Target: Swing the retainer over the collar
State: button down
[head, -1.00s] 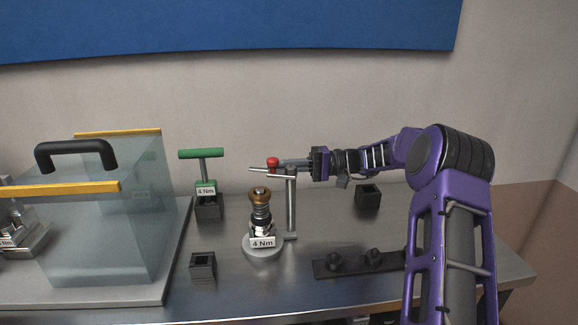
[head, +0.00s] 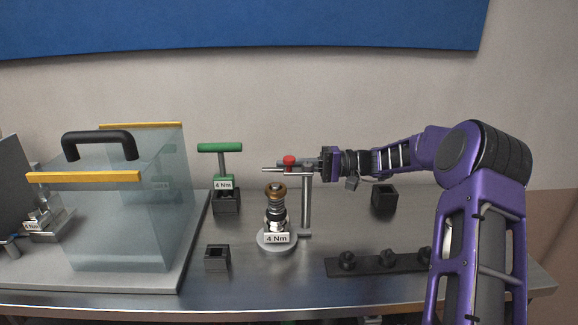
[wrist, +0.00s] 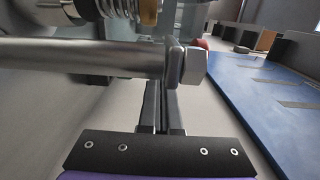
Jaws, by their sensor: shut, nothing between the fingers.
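The retainer (head: 273,170) is a thin horizontal metal arm with a red knob (head: 289,160), on top of an upright post (head: 306,205). It reaches left of the post, above and behind the collar. The collar (head: 275,191) is a brass ring on top of a spring stack on a round base labelled 4 Nm; it also shows in the wrist view (wrist: 148,11). My gripper (head: 285,163) is shut and empty, reaching in from the right at the retainer's height, by the red knob. In the wrist view its fingers (wrist: 163,95) are together near a hex nut. Whether they touch the retainer is unclear.
A green T-handle tool (head: 220,160) stands in a black holder at left. Empty black sockets stand in front (head: 217,257) and at right (head: 384,198). A black strip with knobs (head: 375,264) lies front right. A clear cover with a black handle (head: 130,215) fills the left.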

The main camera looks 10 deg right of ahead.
dwell(0.8)
jog(key=d+p, duration=0.1)
jog(key=d, duration=1.6)
jog(key=shift+s+d, duration=0.25)
jog(key=shift+s, duration=0.1)
jog(key=shift+a+r, duration=0.1)
